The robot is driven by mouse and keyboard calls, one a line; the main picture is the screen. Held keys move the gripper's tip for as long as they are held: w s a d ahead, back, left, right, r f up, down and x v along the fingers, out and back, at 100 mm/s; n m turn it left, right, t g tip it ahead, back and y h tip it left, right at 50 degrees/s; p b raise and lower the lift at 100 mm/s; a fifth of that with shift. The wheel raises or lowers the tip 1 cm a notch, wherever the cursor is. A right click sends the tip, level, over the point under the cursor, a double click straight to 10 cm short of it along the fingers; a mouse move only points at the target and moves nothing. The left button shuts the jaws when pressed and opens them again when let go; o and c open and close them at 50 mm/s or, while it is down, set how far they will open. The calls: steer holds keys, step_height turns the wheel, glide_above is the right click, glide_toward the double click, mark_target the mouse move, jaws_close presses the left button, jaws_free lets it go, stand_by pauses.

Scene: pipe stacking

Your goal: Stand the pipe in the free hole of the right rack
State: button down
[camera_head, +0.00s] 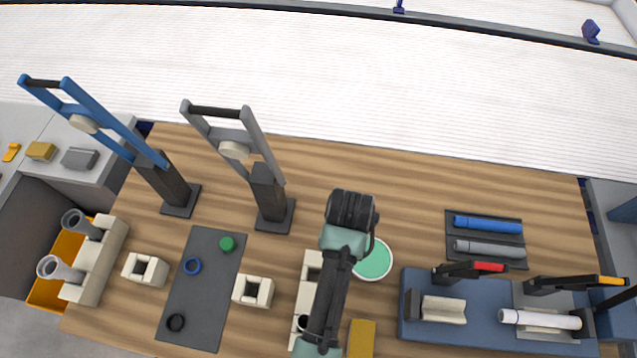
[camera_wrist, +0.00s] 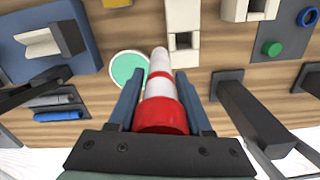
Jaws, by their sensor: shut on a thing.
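My gripper (camera_wrist: 160,105) is shut on the pipe (camera_wrist: 157,88), which is white with red bands. The pipe points away from the wrist camera, and its far end shows between the green disc and the right rack. The cream right rack (camera_wrist: 183,58) has an empty square hole facing the camera, just right of the pipe's tip. In the head view this rack (camera_head: 307,284) is partly behind my arm; its upper hole looks empty and a round dark opening shows lower down.
A round green disc (camera_head: 374,262) lies beside the rack. Two tall lever stands, blue (camera_head: 168,180) and grey (camera_head: 268,193), rise at the left. A cream holder (camera_head: 108,250) bears two grey pipes. A blue fixture (camera_head: 440,332) is at the right. The wood behind the disc is clear.

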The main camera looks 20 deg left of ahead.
steer(key=s+a+r+p, duration=0.2)
steer(key=a+r+p, duration=0.1)
steer(key=a+p, duration=0.25)
steer(key=shift+n, duration=0.3)
steer(key=f+b, duration=0.1)
steer(key=f, duration=0.1)
steer(key=f+b, duration=0.1)
steer(key=b, duration=0.1)
steer(key=f+b, duration=0.2)
steer(key=shift+s+d+f, duration=0.2)
steer(key=shift+d+f, duration=0.1)
steer(key=shift+d, duration=0.1)
steer(key=shift+f, duration=0.15)
steer(key=shift+f, duration=0.2)
steer(key=shift+f+b, duration=0.4)
steer(key=shift+f, duration=0.1)
stand_by(0.5)
step_height(320, 180, down, 7)
steer(key=b, duration=0.5)
stand_by(1.4)
